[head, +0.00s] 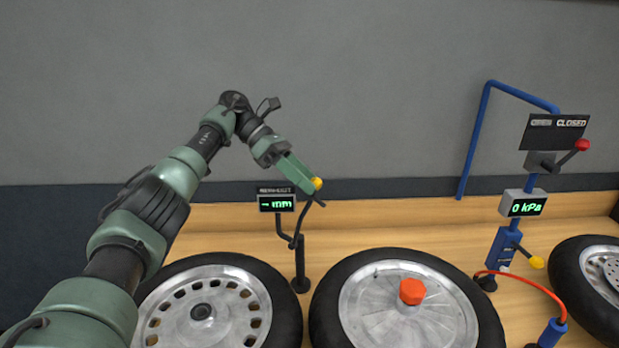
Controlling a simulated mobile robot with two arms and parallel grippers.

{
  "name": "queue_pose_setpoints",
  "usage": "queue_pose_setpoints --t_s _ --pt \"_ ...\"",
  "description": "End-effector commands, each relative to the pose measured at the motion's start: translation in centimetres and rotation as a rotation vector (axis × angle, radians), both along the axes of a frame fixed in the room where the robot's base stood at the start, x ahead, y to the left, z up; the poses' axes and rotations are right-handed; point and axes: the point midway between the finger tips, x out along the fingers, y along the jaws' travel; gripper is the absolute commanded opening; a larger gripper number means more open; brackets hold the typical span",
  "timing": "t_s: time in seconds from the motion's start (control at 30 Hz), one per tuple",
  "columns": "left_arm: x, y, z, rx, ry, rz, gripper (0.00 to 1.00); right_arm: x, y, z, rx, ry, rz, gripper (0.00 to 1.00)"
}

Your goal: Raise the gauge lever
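The gauge stand (300,262) is a dark post behind the wheels, with a small display (277,203) reading "– mm". Its thin dark gauge lever (301,222) slants up and right from the post to a yellow knob (317,183). My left gripper (314,188) is at the knob, its green finger overlapping part of it. The lever's upper end is partly hidden by the gripper. I cannot tell whether the fingers are closed on the knob. My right gripper is not in view.
A left wheel (243,285) and a middle wheel (372,322) with an orange cap (412,291) lie in front of the gauge. At right stand a blue post with a "0 kPa" display (524,207), a "CLOSED" sign (554,130), a red-knobbed lever (582,145) and a yellow-knobbed lever (537,262).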

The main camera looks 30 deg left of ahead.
Motion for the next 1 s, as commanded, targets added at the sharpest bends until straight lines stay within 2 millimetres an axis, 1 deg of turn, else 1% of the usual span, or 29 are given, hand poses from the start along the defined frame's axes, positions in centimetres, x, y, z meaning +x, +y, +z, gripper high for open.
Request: queue_pose_setpoints --t_s 0.3,0.37,0.47,0.57,0.67,0.7,0.77,0.9,1.0 --pt "0.1 -0.2 0.4 -0.005 -0.007 -0.002 0.48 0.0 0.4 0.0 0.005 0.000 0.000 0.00" --pt "0.1 -0.2 0.8 -0.006 -0.009 -0.003 0.48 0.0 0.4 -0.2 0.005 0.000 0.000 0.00" --pt "0.2 -0.2 1.8 -0.007 -0.012 -0.004 0.48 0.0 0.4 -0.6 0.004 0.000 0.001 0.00" --pt "0.1 -0.2 3.8 -0.007 -0.013 -0.003 0.48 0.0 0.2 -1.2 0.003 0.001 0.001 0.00" --pt "0.2 -0.2 6.2 -0.007 -0.013 -0.002 0.48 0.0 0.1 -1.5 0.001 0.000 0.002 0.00" --pt "0.2 -0.1 7.4 -0.007 -0.012 0.000 0.48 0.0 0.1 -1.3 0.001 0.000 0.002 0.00" --pt "0.2 -0.1 8.9 -0.008 -0.011 -0.002 0.48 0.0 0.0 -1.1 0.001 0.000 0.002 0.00" --pt "0.1 0.0 12.8 -0.007 -0.008 0.001 0.48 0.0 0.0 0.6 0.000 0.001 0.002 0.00" --pt "0.1 0.1 14.6 -0.004 -0.004 0.001 0.48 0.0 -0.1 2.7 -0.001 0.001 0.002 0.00"
